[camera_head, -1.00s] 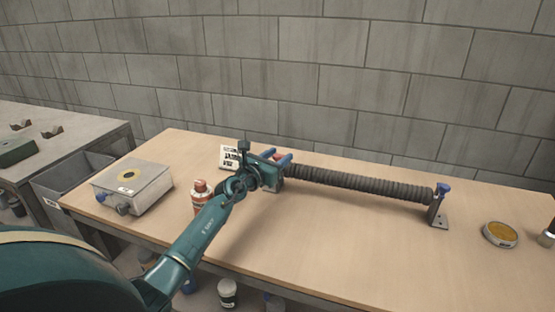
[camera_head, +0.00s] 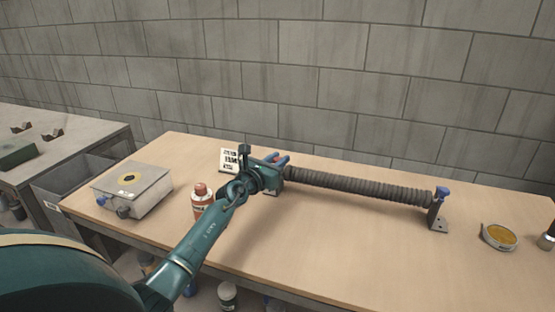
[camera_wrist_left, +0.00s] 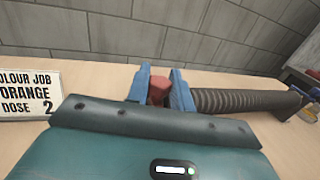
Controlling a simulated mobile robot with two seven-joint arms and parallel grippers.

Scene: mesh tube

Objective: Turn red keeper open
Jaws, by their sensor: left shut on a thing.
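The red keeper (camera_wrist_left: 158,90) sits at the near end of a dark ribbed mesh tube (camera_head: 360,186). My left gripper (camera_head: 279,160) has its two blue fingers on either side of the keeper and is shut on it. The fingers and keeper also show in the left wrist view, where the tube (camera_wrist_left: 245,101) runs off to the right. The keeper is mostly hidden by the gripper in the head view. A blue keeper (camera_head: 442,192) is at the tube's other end on a grey bracket (camera_head: 437,214). My right gripper is not in view.
A sign (camera_head: 229,160) reading "COLOUR JOB ORANGE DOSE 2" stands left of the gripper. A red-capped bottle (camera_head: 201,200) is beside my forearm, with a grey box (camera_head: 133,188) farther left. A round tin (camera_head: 498,236) lies at right. The table front is clear.

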